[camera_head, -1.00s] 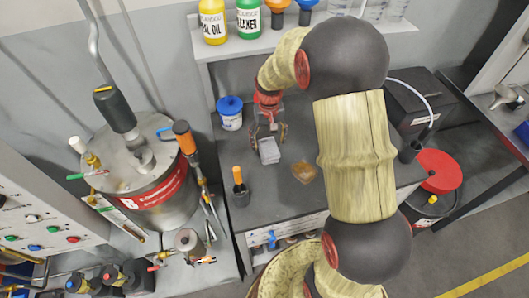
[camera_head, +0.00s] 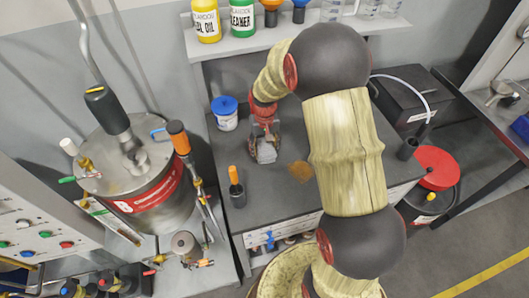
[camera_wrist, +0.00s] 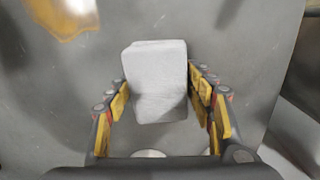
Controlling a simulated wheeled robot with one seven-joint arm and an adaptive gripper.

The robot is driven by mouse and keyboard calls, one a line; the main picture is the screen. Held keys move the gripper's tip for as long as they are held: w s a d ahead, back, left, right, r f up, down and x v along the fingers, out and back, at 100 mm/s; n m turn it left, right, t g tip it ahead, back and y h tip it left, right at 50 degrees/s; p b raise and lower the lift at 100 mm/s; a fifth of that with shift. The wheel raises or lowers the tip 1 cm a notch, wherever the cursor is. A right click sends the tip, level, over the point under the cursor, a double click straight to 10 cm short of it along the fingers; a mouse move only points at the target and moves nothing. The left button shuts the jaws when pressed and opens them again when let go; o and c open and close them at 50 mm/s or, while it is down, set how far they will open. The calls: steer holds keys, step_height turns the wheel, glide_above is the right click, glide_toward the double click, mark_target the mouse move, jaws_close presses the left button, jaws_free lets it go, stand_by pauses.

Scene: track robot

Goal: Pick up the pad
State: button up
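The pad (camera_head: 266,153) is a pale grey-white block on the dark workbench top, just below my gripper in the head view. In the wrist view the pad (camera_wrist: 157,80) sits between the two fingers, its near end between the yellow finger faces. My gripper (camera_head: 264,143) reaches down over it; the gripper also shows in the wrist view (camera_wrist: 158,95). The fingers are spread on both sides of the pad and look very close to its edges. Firm contact is not clear, and I see no lift off the bench.
A brown stain (camera_head: 300,171) lies right of the pad. A blue-lidded white tub (camera_head: 225,114) stands behind left, and an orange-handled tool in a dark holder (camera_head: 237,186) front left. A shelf with bottles (camera_head: 300,38) is behind; a black box (camera_head: 405,103) stands right.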

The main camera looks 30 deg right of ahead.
steer(key=c, duration=0.6)
steer(key=shift+r+p, duration=0.4)
steer(key=shift+r, duration=0.45)
steer(key=s+d+r+p, duration=0.1)
steer(key=s+r+p, duration=0.2)
steer(key=s+r, duration=0.8)
steer(key=shift+s+d+r+p, duration=0.15)
steer(key=shift+s+p, duration=0.2)
steer(key=shift+s, duration=1.15)
